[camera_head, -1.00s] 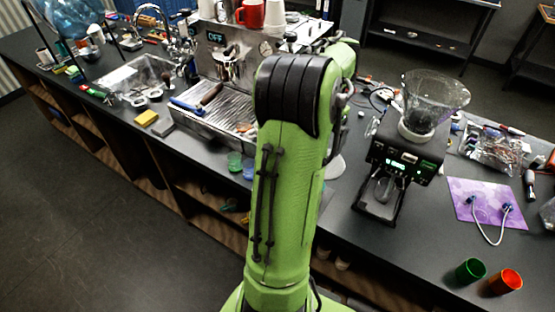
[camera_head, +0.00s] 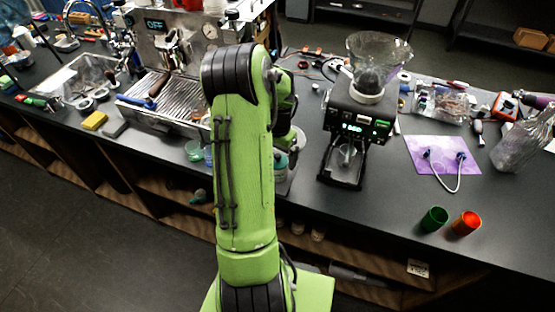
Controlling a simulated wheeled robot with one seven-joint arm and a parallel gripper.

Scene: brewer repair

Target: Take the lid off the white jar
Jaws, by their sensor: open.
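My green arm fills the middle of the head view. My gripper does not show; the arm hides the end of itself. I cannot make out a white jar or its lid for certain. A bluish-green item also shows partly beside the arm, just below that shape.
The dark counter (camera_head: 345,220) carries an espresso machine (camera_head: 160,95) left of the arm and a grinder (camera_head: 352,125) to the right. A purple mat (camera_head: 442,155), green cup (camera_head: 434,219) and orange-red cup (camera_head: 465,223) lie further right. Counter around these cups is clear.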

